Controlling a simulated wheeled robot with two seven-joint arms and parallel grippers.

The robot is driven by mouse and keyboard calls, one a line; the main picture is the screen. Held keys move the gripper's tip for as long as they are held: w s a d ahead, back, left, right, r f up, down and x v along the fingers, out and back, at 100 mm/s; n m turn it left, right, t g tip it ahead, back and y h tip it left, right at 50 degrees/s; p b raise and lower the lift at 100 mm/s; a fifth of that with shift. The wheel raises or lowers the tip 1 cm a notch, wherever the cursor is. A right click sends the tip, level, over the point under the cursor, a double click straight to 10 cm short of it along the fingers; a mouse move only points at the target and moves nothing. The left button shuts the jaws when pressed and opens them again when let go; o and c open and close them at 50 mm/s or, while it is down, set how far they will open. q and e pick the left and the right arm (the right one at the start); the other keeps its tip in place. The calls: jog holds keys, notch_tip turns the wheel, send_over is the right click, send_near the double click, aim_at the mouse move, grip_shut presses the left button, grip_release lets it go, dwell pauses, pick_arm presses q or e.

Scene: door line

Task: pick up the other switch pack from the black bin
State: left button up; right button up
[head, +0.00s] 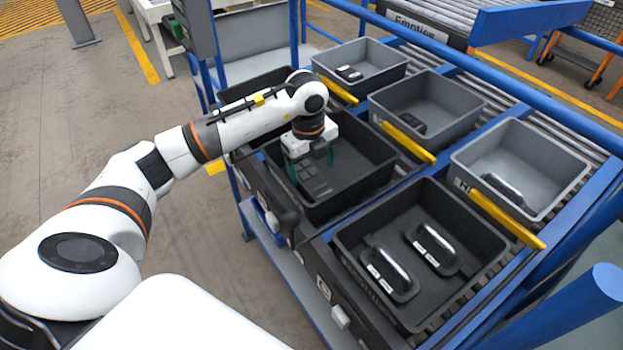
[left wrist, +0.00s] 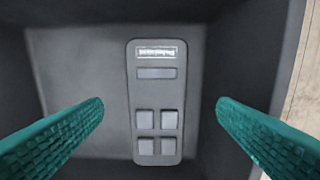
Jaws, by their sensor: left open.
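The switch pack (left wrist: 157,95) is a dark grey rectangular pack with a white label, a bar-shaped panel and several square buttons. It lies flat on the floor of the black bin, and it shows partly in the head view (head: 317,187) below my gripper. The black bin (head: 372,172) stands in the near row, in the middle of the head view. My left gripper (head: 312,166) is inside the bin's opening, pointing down over the pack. In the left wrist view its green fingers (left wrist: 160,110) are open, one on each side of the pack, with visible gaps. My right gripper is not in view.
The near-right black bin (head: 345,250) holds two handle parts. Grey bins stand behind: one with small dark parts (head: 386,85), one with a dark part (head: 465,92), one with a handle (head: 570,160). Yellow bars (head: 408,143) and blue rails run alongside. Bin walls surround my gripper.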

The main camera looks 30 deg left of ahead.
aim_at(314, 181)
pick_arm(q)
jog(key=shift+w+f+p, duration=0.2)
jog(key=shift+f+p, duration=0.05)
jog(key=shift+f, duration=1.3)
jog(key=shift+w+f+p, duration=0.2)
jog(key=shift+f, duration=1.3)
jog(key=shift+f, duration=0.25)
jog(key=c, duration=1.1)
jog(key=shift+c, duration=0.2)
jog(key=shift+r, duration=0.15)
